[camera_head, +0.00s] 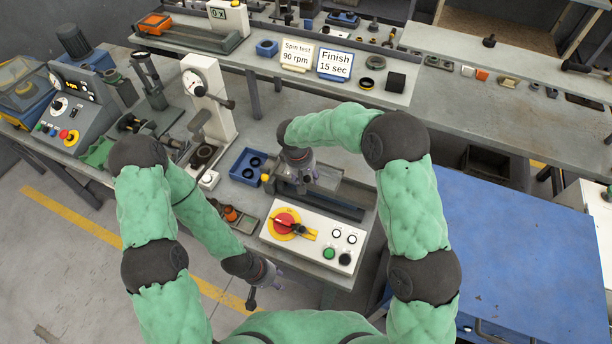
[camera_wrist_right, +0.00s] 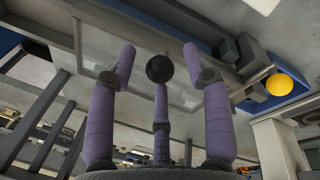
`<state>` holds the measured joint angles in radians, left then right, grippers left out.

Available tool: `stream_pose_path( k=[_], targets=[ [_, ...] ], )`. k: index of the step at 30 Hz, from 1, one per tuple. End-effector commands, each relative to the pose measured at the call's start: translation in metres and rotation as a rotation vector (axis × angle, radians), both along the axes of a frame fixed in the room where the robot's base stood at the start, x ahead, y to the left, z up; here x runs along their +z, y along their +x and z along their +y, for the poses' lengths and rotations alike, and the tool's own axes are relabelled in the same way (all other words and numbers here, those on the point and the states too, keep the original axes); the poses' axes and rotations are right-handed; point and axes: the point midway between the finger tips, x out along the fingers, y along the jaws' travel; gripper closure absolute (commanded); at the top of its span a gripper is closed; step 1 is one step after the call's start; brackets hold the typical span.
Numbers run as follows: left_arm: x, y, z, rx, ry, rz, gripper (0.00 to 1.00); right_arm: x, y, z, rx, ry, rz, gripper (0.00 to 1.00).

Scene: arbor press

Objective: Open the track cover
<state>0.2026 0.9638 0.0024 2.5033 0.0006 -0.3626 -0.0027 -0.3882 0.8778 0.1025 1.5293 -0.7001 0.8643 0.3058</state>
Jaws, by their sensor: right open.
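The track unit (camera_head: 338,206) is a grey rail-like fixture behind the white control box. A pale, see-through panel that looks like the track cover (camera_wrist_right: 97,42) lies across the right wrist view in a grey frame. A dark round knob (camera_wrist_right: 160,69) shows in front of it, between my fingers. My right gripper (camera_head: 301,178) is over the track unit and hides part of it. In the right wrist view its purple fingers (camera_wrist_right: 160,75) are spread around the knob; contact cannot be told. My left gripper (camera_head: 272,283) hangs low, left of the control box, away from the cover; its finger state is unclear.
The control box (camera_head: 318,236) has a red-yellow switch and several buttons at the bench front. A yellow ball (camera_wrist_right: 280,85) is right of my fingers. A blue cabinet (camera_head: 520,240) is at right.

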Motion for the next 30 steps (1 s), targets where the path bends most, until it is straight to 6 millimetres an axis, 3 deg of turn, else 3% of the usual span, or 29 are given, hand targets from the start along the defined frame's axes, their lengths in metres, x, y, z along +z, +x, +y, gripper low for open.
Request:
stream_pose_path(
  k=[2,7,8,19,30],
  targets=[
    [0.0,0.0,0.0,0.0,0.0,0.0,0.6,0.0,0.0,0.0,0.0,0.0,0.0,0.5],
    [0.0,0.0,0.0,0.0,0.0,0.0,0.6,0.0,0.0,0.0,0.0,0.0,0.0,0.95],
    [0.0,0.0,0.0,0.0,0.0,0.0,0.6,0.0,0.0,0.0,0.0,0.0,0.0,1.0],
    [0.007,0.0,0.0,0.0,0.0,0.0,0.6,0.004,0.002,-0.001,-0.003,0.005,0.019,1.0],
    [0.043,0.0,0.0,0.0,0.0,0.0,0.6,0.02,0.011,-0.006,-0.006,0.06,0.159,1.0]
  ],
)
